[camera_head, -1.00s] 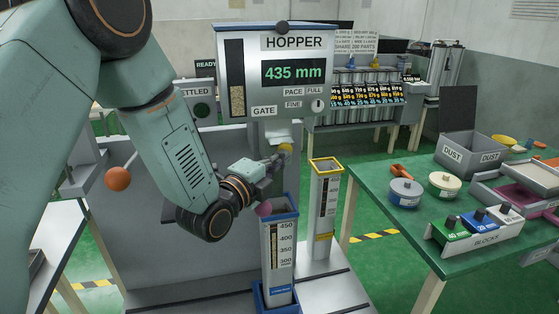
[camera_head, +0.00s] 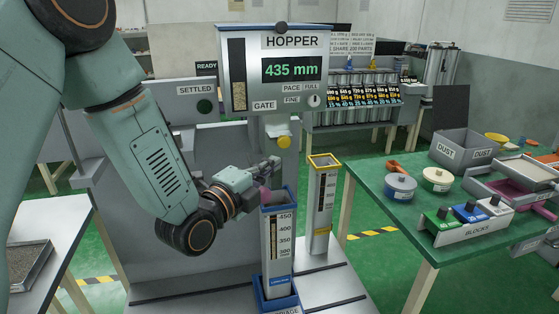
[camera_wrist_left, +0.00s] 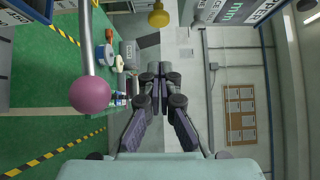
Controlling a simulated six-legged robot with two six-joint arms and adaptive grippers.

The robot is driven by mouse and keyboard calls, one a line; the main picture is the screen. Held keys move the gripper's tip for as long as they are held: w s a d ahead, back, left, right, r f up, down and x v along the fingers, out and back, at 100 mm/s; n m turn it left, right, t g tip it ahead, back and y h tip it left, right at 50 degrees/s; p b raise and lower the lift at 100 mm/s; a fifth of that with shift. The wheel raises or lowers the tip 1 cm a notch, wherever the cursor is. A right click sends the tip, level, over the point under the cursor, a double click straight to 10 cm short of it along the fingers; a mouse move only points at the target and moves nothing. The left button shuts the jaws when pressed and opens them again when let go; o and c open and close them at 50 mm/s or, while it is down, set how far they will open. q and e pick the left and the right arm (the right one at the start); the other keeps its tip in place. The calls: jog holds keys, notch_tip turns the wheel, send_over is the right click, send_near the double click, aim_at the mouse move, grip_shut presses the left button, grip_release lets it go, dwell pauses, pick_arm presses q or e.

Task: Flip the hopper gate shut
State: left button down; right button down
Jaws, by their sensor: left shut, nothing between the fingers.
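The hopper (camera_head: 262,95) is a grey box labelled HOPPER, with a display reading 435 mm and a GATE label. A yellow knob (camera_head: 284,142) hangs at its spout (camera_head: 279,128); a yellow knob (camera_wrist_left: 158,18) also shows at the top of the left wrist view. I cannot tell whether the gate is open or shut. My left gripper (camera_head: 273,165) is shut and empty, just below and left of the yellow knob, apart from it. Its closed fingers (camera_wrist_left: 160,88) show in the wrist view. My right gripper is out of view.
A blue-rimmed column (camera_head: 278,245) stands below the hopper, with a pink ball (camera_head: 265,195) by its top. A yellow-rimmed column (camera_head: 321,210) stands to its right. A green table (camera_head: 385,210) with pots, blocks and dust bins fills the right.

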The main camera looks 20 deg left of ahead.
pick_arm(q)
jog(key=v, duration=0.3)
jog(key=shift+s+a, duration=0.2)
jog(key=shift+a, duration=0.05)
jog(key=shift+s, duration=0.7)
jog(key=shift+f, duration=0.1)
jog(key=shift+s, duration=0.1)
